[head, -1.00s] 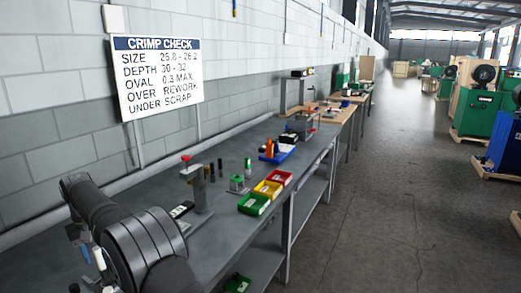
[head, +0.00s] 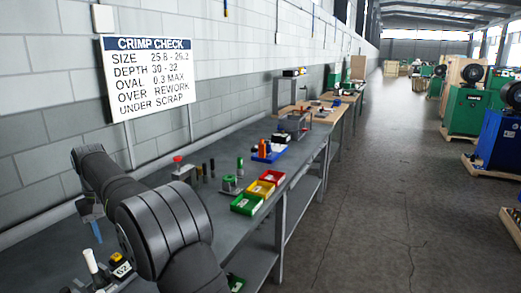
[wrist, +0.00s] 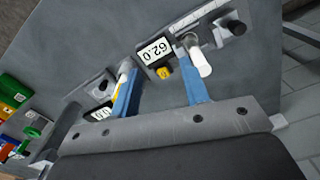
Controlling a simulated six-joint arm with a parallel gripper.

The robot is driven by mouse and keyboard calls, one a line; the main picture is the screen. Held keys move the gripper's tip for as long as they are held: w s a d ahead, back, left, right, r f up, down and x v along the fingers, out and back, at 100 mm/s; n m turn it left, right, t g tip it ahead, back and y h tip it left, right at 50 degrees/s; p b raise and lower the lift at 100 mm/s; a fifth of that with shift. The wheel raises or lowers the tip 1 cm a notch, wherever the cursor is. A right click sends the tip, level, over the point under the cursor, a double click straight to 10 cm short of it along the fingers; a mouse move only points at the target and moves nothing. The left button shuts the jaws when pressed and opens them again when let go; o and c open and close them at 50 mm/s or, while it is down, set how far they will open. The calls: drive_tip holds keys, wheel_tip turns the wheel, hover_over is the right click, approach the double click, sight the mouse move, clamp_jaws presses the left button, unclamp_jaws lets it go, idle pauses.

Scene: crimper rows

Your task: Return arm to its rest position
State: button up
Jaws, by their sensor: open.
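My gripper (wrist: 160,72) shows in the wrist view as two blue fingers, spread apart, with nothing seen clamped between them. The fingers point over the grey bench (wrist: 110,30). In the head view my gripper (head: 95,222) is partly hidden at the lower left, with one blue finger pointing down. My dark arm fills the lower left there and hides part of the bench. A gauge with a "62.0" display (wrist: 154,50) and a yellow button lies beyond the fingertips. A white-ended rod (wrist: 203,66) appears beside the right finger.
In the head view, green (head: 246,204), yellow (head: 260,189) and red (head: 271,177) bins line the bench's front edge. A small stand with a red knob (head: 178,160) is close behind my arm. A crimp check sign (head: 150,75) hangs on the wall. The aisle is clear.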

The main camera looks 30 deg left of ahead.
drive_tip(key=w+d+f, duration=0.1)
drive_tip(key=w+d, duration=0.1)
drive_tip(key=d, duration=0.6)
drive_tip(key=w+d+f, duration=0.1)
drive_tip(key=w+d, duration=0.1)
drive_tip(key=d, duration=0.7)
drive_tip(key=s+a+f, duration=0.6)
drive_tip(key=a, duration=0.2)
drive_tip(key=shift+s+m, duration=0.3)
drive_tip(key=shift+s, duration=0.05)
drive_tip(key=shift+o, duration=0.5)
drive_tip(key=shift+f, duration=0.1)
